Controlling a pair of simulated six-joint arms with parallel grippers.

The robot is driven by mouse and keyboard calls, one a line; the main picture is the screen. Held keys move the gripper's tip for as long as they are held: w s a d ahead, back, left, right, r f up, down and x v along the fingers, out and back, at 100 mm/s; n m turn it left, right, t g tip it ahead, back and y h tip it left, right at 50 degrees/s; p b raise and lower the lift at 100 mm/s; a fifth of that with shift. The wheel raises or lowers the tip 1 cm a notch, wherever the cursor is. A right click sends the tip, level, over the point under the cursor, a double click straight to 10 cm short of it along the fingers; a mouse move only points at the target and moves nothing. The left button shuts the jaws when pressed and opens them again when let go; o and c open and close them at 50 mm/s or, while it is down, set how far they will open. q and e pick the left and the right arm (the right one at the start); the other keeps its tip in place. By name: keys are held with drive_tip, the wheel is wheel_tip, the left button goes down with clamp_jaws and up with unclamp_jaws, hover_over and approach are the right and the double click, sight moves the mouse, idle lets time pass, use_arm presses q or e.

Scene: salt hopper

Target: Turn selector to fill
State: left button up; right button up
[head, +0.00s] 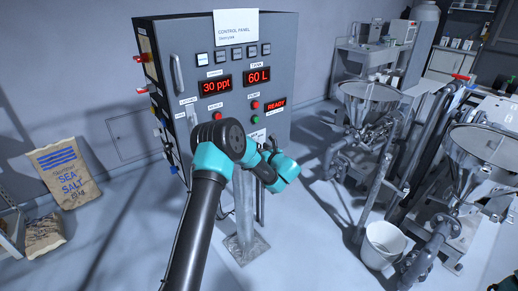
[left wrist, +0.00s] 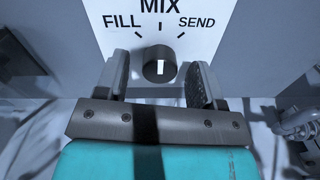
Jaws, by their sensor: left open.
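The selector knob (left wrist: 160,64) is dark and round with a white mark. It sits on the white label plate (left wrist: 196,42) in the left wrist view, with FILL at left, MIX above and SEND at right. The white mark stands upright, in line with MIX. My left gripper (left wrist: 161,77) is open, one finger on each side of the knob, with a visible gap on both sides. In the head view my left arm reaches to the control panel (head: 180,60) and hides the knob. My right gripper is not seen.
The panel shows 30 ppt (head: 215,86), 60 L (head: 257,77) and a READY display (head: 276,104). A green button (head: 255,119) is close to my left arm. Metal hoppers (head: 370,95) and a white bucket (head: 383,245) stand at right.

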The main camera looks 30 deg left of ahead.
use_arm(q)
drive_tip(key=shift+w+a, duration=0.2)
drive_tip(key=shift+a, duration=0.3)
drive_tip(key=c, duration=0.9)
drive_tip(key=shift+n, duration=0.5)
drive_tip(key=shift+s+n, duration=0.1)
drive_tip(key=shift+n, duration=4)
